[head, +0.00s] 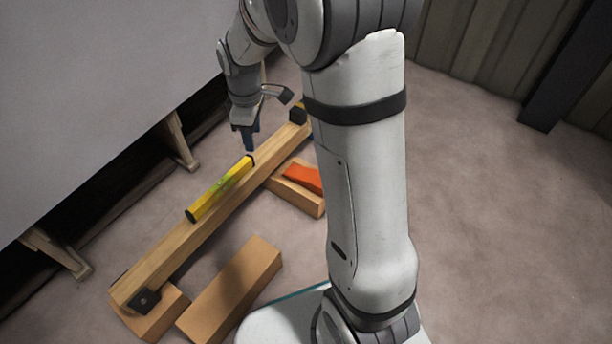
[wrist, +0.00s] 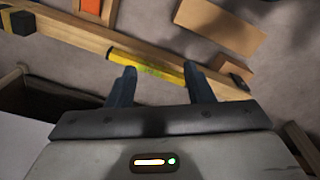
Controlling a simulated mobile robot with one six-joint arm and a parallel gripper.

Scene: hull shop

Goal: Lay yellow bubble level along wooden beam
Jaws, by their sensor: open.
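The yellow bubble level (head: 219,190) lies lengthwise on top of the wooden beam (head: 180,244) in the head view, roughly parallel to it. The level has dark ends and a green vial near its middle. In the wrist view the level (wrist: 147,67) lies along the beam (wrist: 62,32), partly behind my fingertips. My gripper (head: 250,150) is just past the level's far end in the head view. In the wrist view my gripper (wrist: 159,72) is open, its two blue-grey fingers apart and nothing held between them.
Wooden blocks support the beam; one (head: 298,197) carries an orange piece (head: 303,178). A loose wooden block (head: 231,287) lies on the floor beside the beam. A large grey panel (head: 90,90) on wooden legs stands at left. The floor at right is clear.

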